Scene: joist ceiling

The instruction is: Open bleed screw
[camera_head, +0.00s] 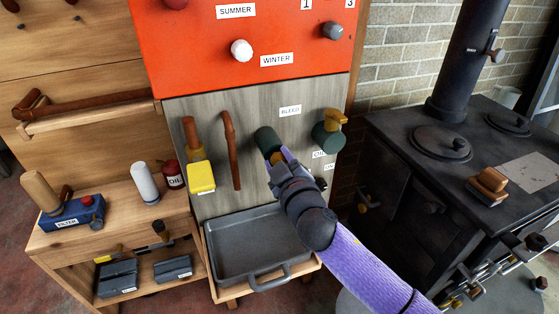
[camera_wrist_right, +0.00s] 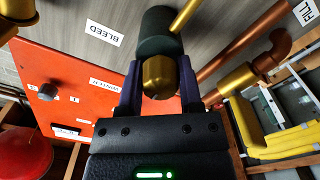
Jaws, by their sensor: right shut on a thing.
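The bleed screw is a brass, rounded head (camera_wrist_right: 158,78) on a dark green cylindrical body (camera_wrist_right: 155,35), seen in the right wrist view. The green body (camera_head: 267,139) also shows in the head view on the grey wooden panel (camera_head: 258,108), below and left of the BLEED label (camera_head: 290,111). My right gripper (camera_head: 281,157) reaches up to it from the lower right. Its two purple fingers (camera_wrist_right: 159,92) are shut on the brass head, one on each side. In the head view the gripper hides the head. My left gripper is not in view.
A green valve with a brass handle (camera_head: 330,128) is close on the right. A grey tray (camera_head: 250,252) sits below the panel. A black stove (camera_head: 450,165) stands on the right.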

